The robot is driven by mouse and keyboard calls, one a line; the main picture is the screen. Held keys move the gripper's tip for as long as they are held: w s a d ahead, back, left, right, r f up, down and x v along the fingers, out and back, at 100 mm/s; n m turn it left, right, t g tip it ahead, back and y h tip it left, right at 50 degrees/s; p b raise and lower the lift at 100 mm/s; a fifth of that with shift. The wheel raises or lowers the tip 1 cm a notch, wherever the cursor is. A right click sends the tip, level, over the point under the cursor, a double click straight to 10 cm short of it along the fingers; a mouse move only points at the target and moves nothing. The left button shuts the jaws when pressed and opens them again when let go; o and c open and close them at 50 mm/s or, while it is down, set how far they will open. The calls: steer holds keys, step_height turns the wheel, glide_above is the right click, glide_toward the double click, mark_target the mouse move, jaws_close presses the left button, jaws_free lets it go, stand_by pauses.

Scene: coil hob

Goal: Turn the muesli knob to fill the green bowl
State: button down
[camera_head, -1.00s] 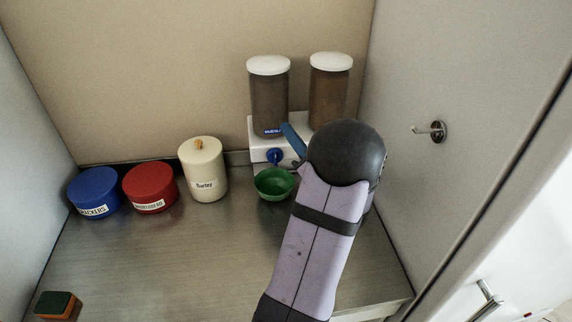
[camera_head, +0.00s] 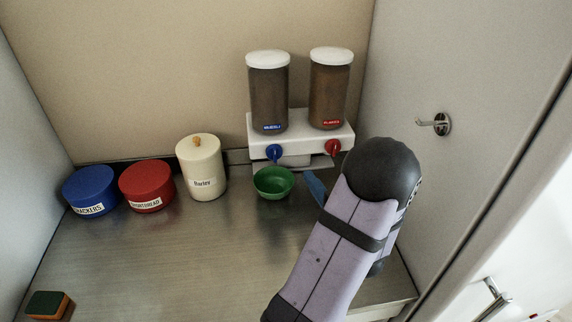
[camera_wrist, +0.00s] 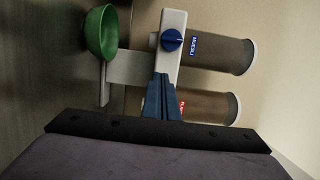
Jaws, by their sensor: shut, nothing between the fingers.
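The muesli dispenser (camera_head: 268,95) is a clear cylinder with a white lid, brown contents and a blue label. Its blue knob (camera_head: 274,152) is on the front of the white base, and it also shows in the wrist view (camera_wrist: 172,40). The green bowl (camera_head: 273,182) stands upright on the counter below the blue knob; it also shows in the wrist view (camera_wrist: 101,33). Its inside looks green, with no muesli visible. My gripper (camera_head: 311,178) has blue fingers, shut and empty, to the right of the bowl and apart from it. The fingers also show in the wrist view (camera_wrist: 162,84).
A second dispenser (camera_head: 330,90) with a red label and red knob (camera_head: 332,147) stands right of the muesli. A barley canister (camera_head: 202,168), red tin (camera_head: 147,187), blue tin (camera_head: 90,191) and sponge (camera_head: 49,305) are at left. A hook (camera_head: 438,123) is on the right wall.

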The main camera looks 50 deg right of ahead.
mark_target(280, 156)
steer(key=p+x, duration=0.2)
steer(key=x, duration=0.5)
steer(key=shift+w+r+p, duration=0.15)
steer(key=shift+w+p, duration=0.15)
steer(key=shift+w, duration=0.05)
steer(key=shift+w+a+p, duration=0.5)
steer(key=shift+w+a, duration=0.2)
steer(key=shift+a, duration=0.15)
steer(key=shift+w+a, duration=0.5)
steer(key=shift+w+a+f+m+t, duration=0.15)
steer(key=shift+f+m+t, duration=0.25)
steer(key=shift+m, duration=0.7)
steer(key=shift+w+a+f+m+h+b, duration=0.15)
steer(key=shift+w+a+m+h+b, duration=0.05)
steer(key=shift+w+a+m+b, duration=0.4)
steer(key=shift+w+a+f+m+h+b, duration=0.2)
steer(key=shift+w+a+m+b, duration=0.35)
steer(key=shift+a+m, duration=0.05)
steer(key=shift+w+a+r, duration=0.15)
steer(key=shift+w+a, duration=0.05)
